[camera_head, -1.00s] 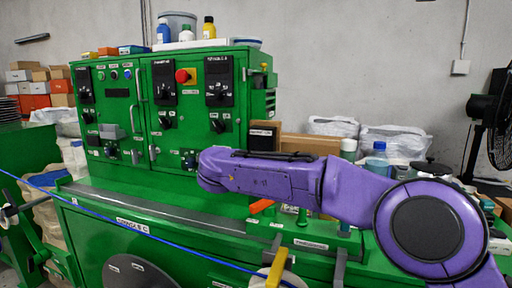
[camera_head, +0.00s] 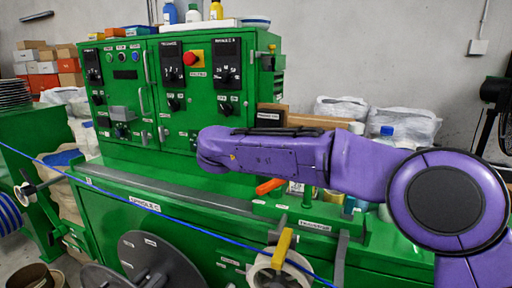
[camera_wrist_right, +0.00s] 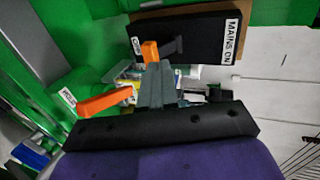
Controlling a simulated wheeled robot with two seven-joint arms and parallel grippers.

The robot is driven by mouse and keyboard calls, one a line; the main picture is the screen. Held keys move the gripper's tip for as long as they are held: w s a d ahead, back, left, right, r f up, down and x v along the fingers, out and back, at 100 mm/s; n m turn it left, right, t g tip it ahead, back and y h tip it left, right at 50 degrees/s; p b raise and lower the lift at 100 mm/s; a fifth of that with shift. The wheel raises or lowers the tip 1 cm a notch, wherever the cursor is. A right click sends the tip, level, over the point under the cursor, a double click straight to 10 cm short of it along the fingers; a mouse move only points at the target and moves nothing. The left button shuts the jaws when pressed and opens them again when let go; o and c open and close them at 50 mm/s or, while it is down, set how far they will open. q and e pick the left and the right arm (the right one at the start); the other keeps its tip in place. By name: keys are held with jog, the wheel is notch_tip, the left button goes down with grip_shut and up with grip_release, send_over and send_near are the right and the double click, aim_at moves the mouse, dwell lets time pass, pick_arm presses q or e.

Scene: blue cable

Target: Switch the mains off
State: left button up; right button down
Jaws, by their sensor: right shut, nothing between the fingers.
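The mains switch is a black box (camera_wrist_right: 190,38) with a white "MAINS ON" label in the right wrist view. An orange-tipped lever (camera_wrist_right: 150,50) stands at its face, beside a small label I cannot read. My right gripper (camera_wrist_right: 154,72) is shut and empty, its grey fingers pointing at the lever; whether they touch it I cannot tell. In the head view the box (camera_head: 268,118) shows dark behind my purple right arm, which hides the fingers. My left gripper is out of view.
A second orange handle (camera_wrist_right: 105,101) sits left of the fingers; an orange handle also shows below my arm (camera_head: 270,187). The green cabinet (camera_head: 120,180) carries switches and a red knob (camera_head: 191,59). A blue cable (camera_head: 180,218) runs across the front past a yellow-armed spool (camera_head: 283,249).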

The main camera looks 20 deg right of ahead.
jog(key=f+b+v, duration=0.1)
jog(key=b+v, duration=0.1)
jog(key=v, duration=0.9)
jog(key=shift+s+f, duration=0.2)
jog(key=shift+s, duration=0.3)
